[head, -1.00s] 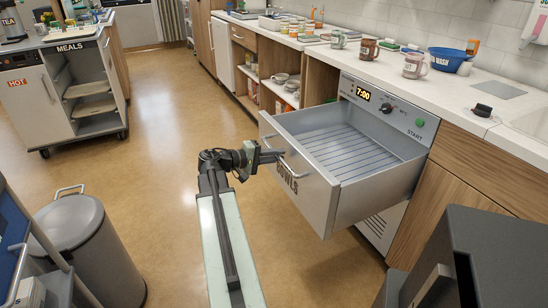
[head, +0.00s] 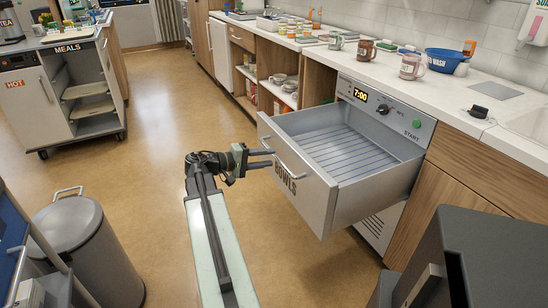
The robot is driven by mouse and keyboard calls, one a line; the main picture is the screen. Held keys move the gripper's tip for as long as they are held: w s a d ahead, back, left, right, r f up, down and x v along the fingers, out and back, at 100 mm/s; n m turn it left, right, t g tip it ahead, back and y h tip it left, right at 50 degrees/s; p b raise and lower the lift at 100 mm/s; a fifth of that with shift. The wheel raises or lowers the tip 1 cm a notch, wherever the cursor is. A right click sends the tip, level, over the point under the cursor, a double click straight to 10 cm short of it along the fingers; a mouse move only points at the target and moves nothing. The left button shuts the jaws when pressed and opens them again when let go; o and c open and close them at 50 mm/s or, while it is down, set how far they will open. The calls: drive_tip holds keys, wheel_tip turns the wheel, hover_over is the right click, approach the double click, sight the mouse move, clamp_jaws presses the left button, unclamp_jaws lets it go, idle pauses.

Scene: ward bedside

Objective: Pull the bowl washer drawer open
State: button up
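The bowl washer drawer (head: 314,200), a grey box marked BOWLS on its front, stands pulled well out of the washer (head: 392,128). Its inside is empty, with a ribbed floor. A bar handle (head: 285,160) runs along the drawer front. My gripper (head: 271,158) is just left of the handle, its two fingers apart with a gap between them, holding nothing. The fingertips are close to the handle; whether they touch it I cannot tell.
The counter (head: 480,95) above carries mugs (head: 411,66) and a blue wash bowl (head: 444,60). A grey bin (head: 85,245) stands at the left, a meals trolley (head: 35,105) farther back. A dark grey box-like unit (head: 480,255) is at front right. The floor between is clear.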

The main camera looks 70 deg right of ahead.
drive_tip(key=v, duration=0.4)
idle(0.3)
